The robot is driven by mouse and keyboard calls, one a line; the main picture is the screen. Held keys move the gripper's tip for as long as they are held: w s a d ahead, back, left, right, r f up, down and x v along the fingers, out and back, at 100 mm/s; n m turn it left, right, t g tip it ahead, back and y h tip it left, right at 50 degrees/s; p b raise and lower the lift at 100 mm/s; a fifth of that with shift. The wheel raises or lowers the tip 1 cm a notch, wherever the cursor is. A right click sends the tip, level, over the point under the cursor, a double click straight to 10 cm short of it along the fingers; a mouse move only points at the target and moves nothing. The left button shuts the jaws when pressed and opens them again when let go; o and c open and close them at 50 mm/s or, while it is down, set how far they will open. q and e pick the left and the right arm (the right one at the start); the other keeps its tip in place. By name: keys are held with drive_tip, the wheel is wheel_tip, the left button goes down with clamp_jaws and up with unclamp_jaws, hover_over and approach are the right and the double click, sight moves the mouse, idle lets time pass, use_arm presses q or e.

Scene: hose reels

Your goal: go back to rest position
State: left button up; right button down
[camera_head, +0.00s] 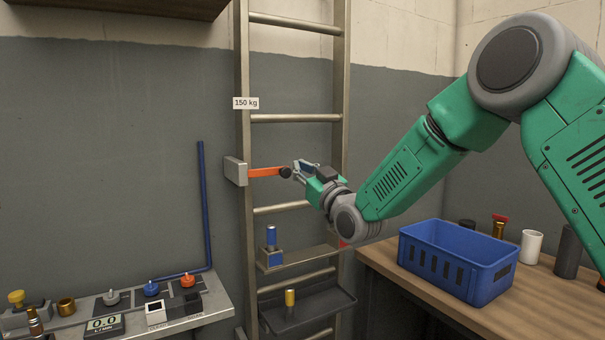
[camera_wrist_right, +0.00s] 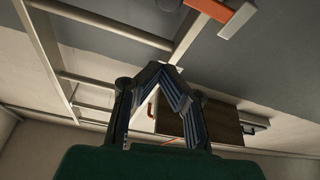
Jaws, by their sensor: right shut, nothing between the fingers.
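My right gripper (camera_head: 298,170) is at the ladder, beside the dark knob end of an orange lever (camera_head: 265,172). The lever sticks out to the right from a grey box (camera_head: 236,171) on the ladder's left rail. In the right wrist view my gripper (camera_wrist_right: 160,68) has its fingertips together with nothing between them. The orange lever (camera_wrist_right: 208,9) shows there at the upper right, apart from the fingertips. My left gripper is in neither view.
A metal ladder (camera_head: 293,118) stands against the wall, with small shelves holding a blue cylinder (camera_head: 271,236) and a yellow one (camera_head: 290,298). A blue crate (camera_head: 455,270) sits on the right wooden bench. A left bench (camera_head: 120,314) holds fittings and a display.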

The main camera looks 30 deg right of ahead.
drive_tip(key=shift+s+d+f, duration=0.15)
drive_tip(key=shift+s+d, duration=0.1)
drive_tip(key=shift+s, duration=0.35)
drive_tip(key=shift+a, duration=0.15)
drive_tip(key=s+a+f+g, duration=0.2)
drive_tip(key=s+f+g, duration=0.15)
drive_tip(key=f, duration=0.85)
drive_tip(key=s+a+f+m+g, duration=0.1)
drive_tip(key=s+a+f+g, duration=0.3)
drive_tip(key=f, duration=0.8)
drive_tip(key=s+f+g, duration=0.3)
drive_tip(key=s+f, duration=0.3)
drive_tip(key=f, duration=0.6)
drive_tip(key=s+a+f+m+g+h, duration=0.1)
drive_tip(key=s+f+g, duration=0.4)
drive_tip(key=s+f, duration=0.85)
drive_tip(key=s+f+g, duration=0.2)
drive_tip(key=s, duration=0.8)
drive_tip(key=s+f+g, duration=0.2)
drive_tip(key=s+g, duration=0.1)
drive_tip(key=s, duration=0.8)
drive_tip(key=shift+d+m+g+h+b, duration=0.15)
drive_tip(key=shift+m+g+h+b, duration=0.15)
drive_tip(key=shift+g+h+b, duration=0.1)
